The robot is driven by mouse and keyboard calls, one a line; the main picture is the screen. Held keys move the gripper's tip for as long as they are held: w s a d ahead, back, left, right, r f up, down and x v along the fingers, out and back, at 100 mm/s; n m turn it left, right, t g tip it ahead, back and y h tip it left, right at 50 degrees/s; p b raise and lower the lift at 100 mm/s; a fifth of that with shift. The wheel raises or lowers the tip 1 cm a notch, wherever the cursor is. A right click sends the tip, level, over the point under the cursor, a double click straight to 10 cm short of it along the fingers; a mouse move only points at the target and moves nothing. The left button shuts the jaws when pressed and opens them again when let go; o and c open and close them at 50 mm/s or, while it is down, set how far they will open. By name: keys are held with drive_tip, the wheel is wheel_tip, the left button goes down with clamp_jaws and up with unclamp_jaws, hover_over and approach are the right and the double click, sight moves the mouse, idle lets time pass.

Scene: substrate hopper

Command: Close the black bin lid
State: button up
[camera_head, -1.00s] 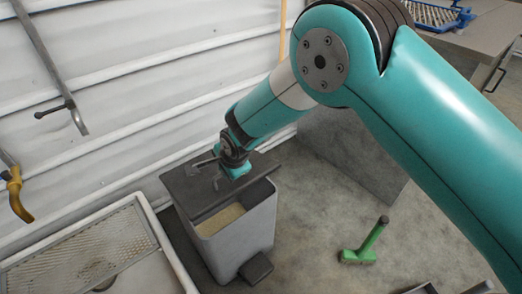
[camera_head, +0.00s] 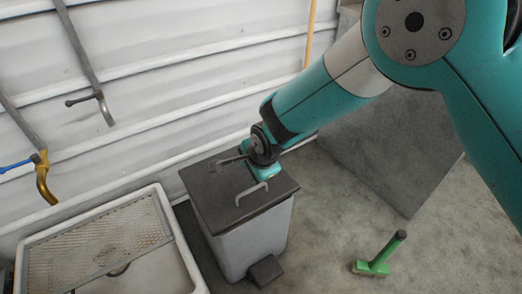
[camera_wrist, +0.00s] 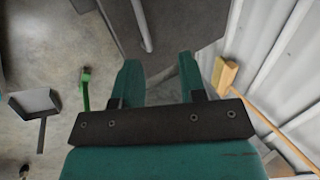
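The dark grey bin lid (camera_head: 212,204) lies flat over the top of the grey bin (camera_head: 255,243) in the head view, and no opening shows. A light grey bar handle (camera_head: 251,194) stands on the lid near its front edge. My gripper (camera_head: 262,174) is low over the back right part of the lid, behind the handle; I cannot tell whether it touches the lid. In the wrist view, its two teal fingers (camera_wrist: 158,68) are apart with nothing between them. The lid (camera_wrist: 182,30) and handle (camera_wrist: 141,25) show beyond the fingertips.
A white basin (camera_head: 178,245) with a mesh screen stands left of the bin. A pedal (camera_head: 266,270) juts from the bin's front. A green brush (camera_head: 380,258) and a dustpan (camera_wrist: 42,106) lie on the floor. A grey panel (camera_head: 385,145) stands at right, and a broom (camera_wrist: 227,76) by the wall.

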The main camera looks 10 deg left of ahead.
drive_tip(key=p+v, duration=0.1)
drive_tip(key=v, duration=0.9)
drive_tip(key=shift+r, duration=0.15)
drive_tip(key=shift+d, duration=0.1)
